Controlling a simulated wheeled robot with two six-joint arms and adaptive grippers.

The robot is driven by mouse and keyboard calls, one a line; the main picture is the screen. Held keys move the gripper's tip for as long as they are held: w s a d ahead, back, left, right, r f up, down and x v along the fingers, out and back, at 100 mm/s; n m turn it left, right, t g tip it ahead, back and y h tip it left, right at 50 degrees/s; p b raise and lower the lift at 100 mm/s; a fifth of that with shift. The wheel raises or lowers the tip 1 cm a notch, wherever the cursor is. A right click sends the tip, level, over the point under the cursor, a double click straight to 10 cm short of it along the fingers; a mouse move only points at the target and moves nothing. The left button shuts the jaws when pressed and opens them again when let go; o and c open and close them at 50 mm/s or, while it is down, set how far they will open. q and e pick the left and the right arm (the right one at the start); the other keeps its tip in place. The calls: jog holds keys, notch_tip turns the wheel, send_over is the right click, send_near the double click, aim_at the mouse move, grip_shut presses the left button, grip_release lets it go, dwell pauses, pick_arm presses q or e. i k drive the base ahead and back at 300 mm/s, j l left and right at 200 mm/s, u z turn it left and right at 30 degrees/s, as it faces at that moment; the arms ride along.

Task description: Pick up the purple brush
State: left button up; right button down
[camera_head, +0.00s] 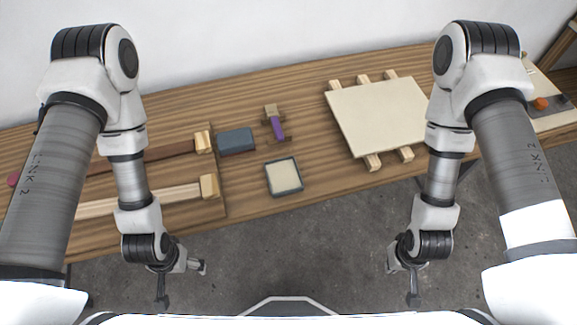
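The purple brush (277,127) lies on the wooden workbench (240,206), near the middle of the head view. Its purple handle points toward me, and a tan block-like end (271,110) is at the back. My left gripper (182,284) hangs in front of the bench's front edge, to the lower left of the brush and well apart from it. Its fingers look spread and empty. My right gripper (403,283) hangs in front of the bench at the lower right, also far from the brush. Its fingers are small and partly hidden by the wrist.
A blue-grey block (236,141) lies just left of the brush. A shallow pale tray with a dark rim (284,178) is in front of it. A large pale board (380,115) rests on wooden strips to the right. Long-handled wooden pieces (150,196) lie at the left.

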aim_at(272, 114)
jog(key=l, duration=1.45)
